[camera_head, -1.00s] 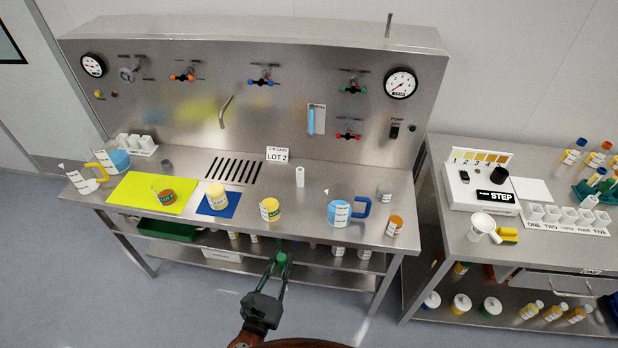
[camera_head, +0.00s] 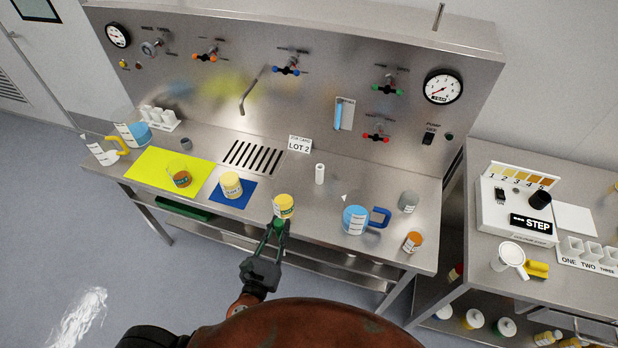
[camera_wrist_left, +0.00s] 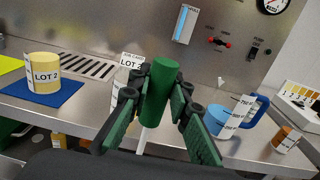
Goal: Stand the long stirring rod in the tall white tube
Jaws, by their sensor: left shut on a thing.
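My left gripper (camera_head: 277,226) is at the front edge of the bench, just in front of a yellow-topped jar (camera_head: 284,206). In the left wrist view its fingers are shut on the thick green end (camera_wrist_left: 160,92) of the stirring rod. A thin pale shaft (camera_wrist_left: 143,140) shows below that end; its lower tip is hidden. The tall white tube (camera_head: 320,173) stands upright on the bench, behind and to the right of the gripper, apart from the rod. I cannot make out the tube clearly in the wrist view. My right gripper is not in view.
A blue-handled jug (camera_head: 356,220), an orange-topped jar (camera_head: 412,242) and a grey container (camera_head: 408,201) stand right of the tube. A yellow-topped jar (camera_head: 231,185) is on the blue mat (camera_head: 243,201). The LOT 2 card (camera_head: 300,144) is behind the tube.

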